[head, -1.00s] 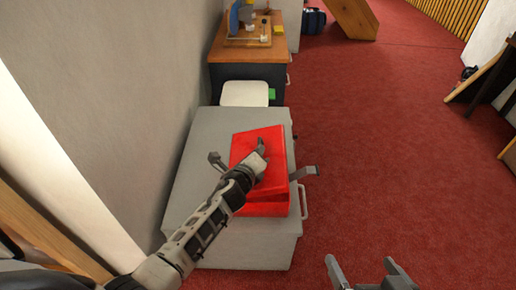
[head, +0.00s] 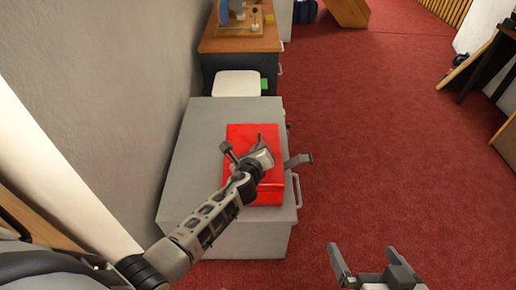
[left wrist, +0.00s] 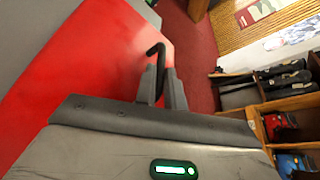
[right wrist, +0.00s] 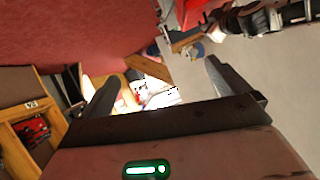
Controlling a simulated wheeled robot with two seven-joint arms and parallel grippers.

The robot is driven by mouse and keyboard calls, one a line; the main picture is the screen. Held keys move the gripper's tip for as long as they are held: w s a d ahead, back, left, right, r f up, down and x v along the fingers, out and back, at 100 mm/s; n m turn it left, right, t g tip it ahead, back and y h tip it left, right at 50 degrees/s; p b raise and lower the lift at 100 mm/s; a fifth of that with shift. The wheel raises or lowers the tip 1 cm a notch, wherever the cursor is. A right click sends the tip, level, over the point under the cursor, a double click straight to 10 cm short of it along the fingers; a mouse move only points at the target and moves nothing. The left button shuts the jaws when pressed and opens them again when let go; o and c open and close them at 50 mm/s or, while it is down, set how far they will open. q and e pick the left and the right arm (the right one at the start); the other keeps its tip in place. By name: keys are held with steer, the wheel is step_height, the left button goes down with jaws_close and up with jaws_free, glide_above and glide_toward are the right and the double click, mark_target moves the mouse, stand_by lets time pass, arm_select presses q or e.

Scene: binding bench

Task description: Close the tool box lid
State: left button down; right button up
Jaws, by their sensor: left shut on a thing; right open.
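The red tool box (head: 268,198) stands on a grey cabinet, and its red lid (head: 243,135) looks down flat over it. Any small gap at the rim cannot be told. My left gripper (head: 264,148) is over the lid, shut on a dark bent handle, which shows between its fingers in the left wrist view (left wrist: 156,50). The red lid fills the left of that view (left wrist: 95,60). My left gripper and forearm hide part of the lid. My right gripper (head: 370,265) is open and empty, low over the red carpet, away from the box.
The grey cabinet (head: 195,150) has bare top around the box. A grey bracket-like piece (head: 298,160) juts out right of the box. A white seat (head: 237,83) and a wooden desk (head: 240,42) stand beyond. The carpet (head: 380,130) is clear to the right.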

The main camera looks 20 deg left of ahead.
arm_select(q)
steer(key=shift+r, duration=0.1)
steer(key=c, duration=1.5)
jaws_free()
steer(key=shift+r, duration=0.1)
steer(key=s+d+r+p, duration=0.1)
steer(key=s+r+p, duration=0.2)
steer(key=s+r, duration=0.1)
steer(key=s+d+r+p, duration=0.2)
steer(key=s+r+p, duration=0.1)
steer(key=s+r, duration=0.1)
steer(key=s+d+r+p, duration=0.2)
steer(key=s+r+p, duration=0.1)
steer(key=s+r, duration=0.1)
steer(key=shift+s+d+r+p, duration=0.1)
steer(key=shift+s+r+p, duration=0.2)
steer(key=shift+s, duration=0.25)
arm_select(e)
steer(key=s+d+r+h, duration=0.1)
steer(key=d+r, duration=0.2)
steer(key=r, duration=0.4)
steer(key=shift+s+d+m+h, duration=0.2)
steer(key=shift+s+m+h, duration=0.1)
steer(key=shift+m, duration=0.1)
